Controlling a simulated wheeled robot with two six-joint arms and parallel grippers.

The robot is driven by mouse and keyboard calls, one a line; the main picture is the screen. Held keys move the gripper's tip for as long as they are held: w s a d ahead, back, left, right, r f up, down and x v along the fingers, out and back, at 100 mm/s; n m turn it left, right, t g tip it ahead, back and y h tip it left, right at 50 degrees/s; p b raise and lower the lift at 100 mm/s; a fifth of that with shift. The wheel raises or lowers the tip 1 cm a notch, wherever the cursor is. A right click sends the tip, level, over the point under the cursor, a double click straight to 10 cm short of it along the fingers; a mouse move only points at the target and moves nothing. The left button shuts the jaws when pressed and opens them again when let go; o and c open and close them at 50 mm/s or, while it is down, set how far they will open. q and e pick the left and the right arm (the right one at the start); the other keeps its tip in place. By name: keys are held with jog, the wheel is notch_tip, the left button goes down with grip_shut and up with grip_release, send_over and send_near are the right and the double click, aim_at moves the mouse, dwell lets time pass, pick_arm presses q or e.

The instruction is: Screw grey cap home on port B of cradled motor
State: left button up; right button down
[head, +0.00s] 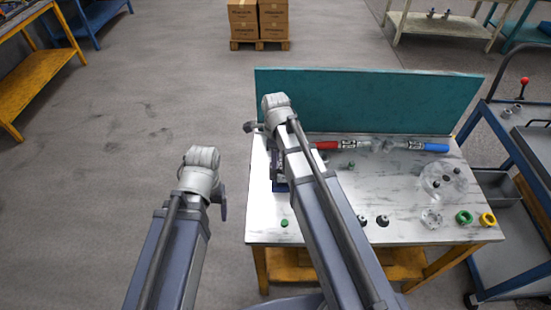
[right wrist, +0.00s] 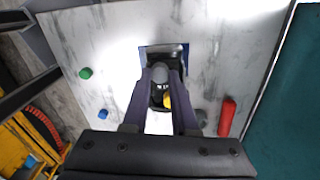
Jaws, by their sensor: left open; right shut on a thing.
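The cradled motor stands at the left part of the table in the head view, mostly hidden behind my right arm; a blue part of its cradle (head: 281,187) shows there. In the right wrist view the cradle's blue edge (right wrist: 176,47) frames the dark motor. My right gripper (right wrist: 161,78) is shut on a rounded grey piece, which looks like the grey cap (right wrist: 160,71), over the motor. A yellow part (right wrist: 167,101) shows just below it. Port B and the cap's seating cannot be made out. My left gripper (head: 222,204) is open, left of the table and away from the motor.
The grey table (head: 400,200) has a teal back panel (head: 370,100). A red-handled tool (head: 326,145), a blue-handled one (head: 435,147), a green piece (head: 284,223), dark pieces (head: 382,221), a green ring (head: 464,217) and a yellow ring (head: 487,219) lie on it. Floor left of it is clear.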

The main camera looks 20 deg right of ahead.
jog(key=c, duration=0.9)
grip_release()
jog(key=n, duration=0.4)
jog(key=shift+n, duration=0.4)
jog(key=n, duration=0.5)
jog(key=shift+n, duration=0.3)
jog(key=shift+c, duration=0.4)
grip_shut()
